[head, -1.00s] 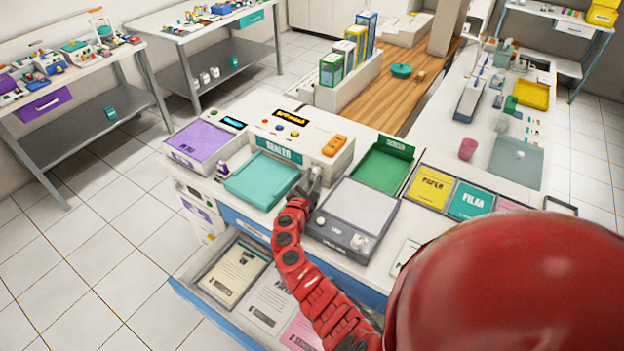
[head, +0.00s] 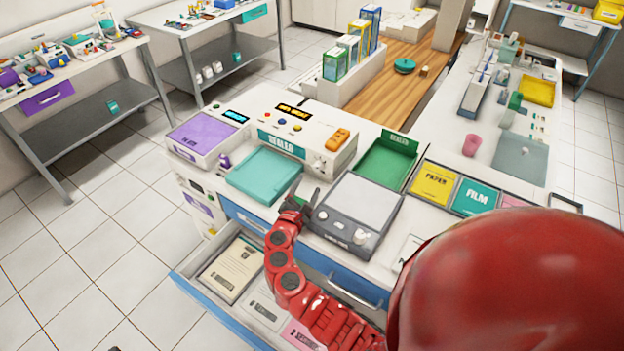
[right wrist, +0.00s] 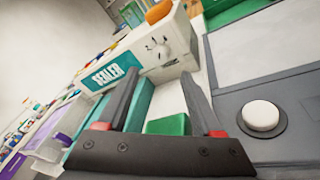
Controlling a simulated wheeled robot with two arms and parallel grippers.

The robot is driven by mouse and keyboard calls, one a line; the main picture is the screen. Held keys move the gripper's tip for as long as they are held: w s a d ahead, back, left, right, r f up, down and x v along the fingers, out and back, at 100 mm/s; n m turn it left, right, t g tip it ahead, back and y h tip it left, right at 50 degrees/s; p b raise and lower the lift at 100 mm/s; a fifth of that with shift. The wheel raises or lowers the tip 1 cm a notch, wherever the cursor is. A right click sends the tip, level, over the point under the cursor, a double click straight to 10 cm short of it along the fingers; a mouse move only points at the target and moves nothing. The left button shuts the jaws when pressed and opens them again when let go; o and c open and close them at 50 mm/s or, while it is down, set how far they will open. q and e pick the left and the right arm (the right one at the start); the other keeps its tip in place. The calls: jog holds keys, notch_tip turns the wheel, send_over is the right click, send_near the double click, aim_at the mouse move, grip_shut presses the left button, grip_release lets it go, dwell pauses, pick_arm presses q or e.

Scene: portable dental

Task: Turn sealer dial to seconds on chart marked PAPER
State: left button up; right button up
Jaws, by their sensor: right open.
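The white sealer (head: 345,157) stands on the counter with a teal SEALER label, a lit display and an orange part on top. Its dial (head: 319,163) is on the front face at the right end; the dial also shows in the right wrist view (right wrist: 157,48) with dark marks around it, too small to read. My right gripper (head: 303,198) is open and empty, in front of the dial and apart from it. In the right wrist view its fingers (right wrist: 160,95) point toward the sealer. A yellow card marked PAPER (head: 434,186) lies on the counter. My left gripper is not in view.
A teal tray (head: 264,176) sits before the sealer. A grey device with a round white knob (head: 361,237) stands close right of my gripper. A green tray (head: 386,160) is behind it. An open drawer (head: 197,282) holding printed sheets juts out below.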

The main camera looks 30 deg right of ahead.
jog(key=b+v, duration=0.2)
jog(key=v, duration=0.8)
jog(key=w+r+n+h+p, duration=0.3)
jog(key=w+r+p, duration=0.4)
jog(key=w+r, duration=0.9)
jog(key=n+g+y+p, duration=0.2)
jog(key=g+y+p, duration=0.1)
jog(key=g+y, duration=0.15)
send_near(315, 169)
jog(key=shift+m+g+h, duration=0.25)
jog(key=shift+m+g, duration=0.05)
jog(key=shift+g, duration=0.15)
jog(key=x, duration=0.7)
jog(key=shift+w+a, duration=0.1)
jog(key=shift+a, duration=0.05)
jog(key=shift+b+x, duration=0.45)
jog(key=shift+x, duration=0.4)
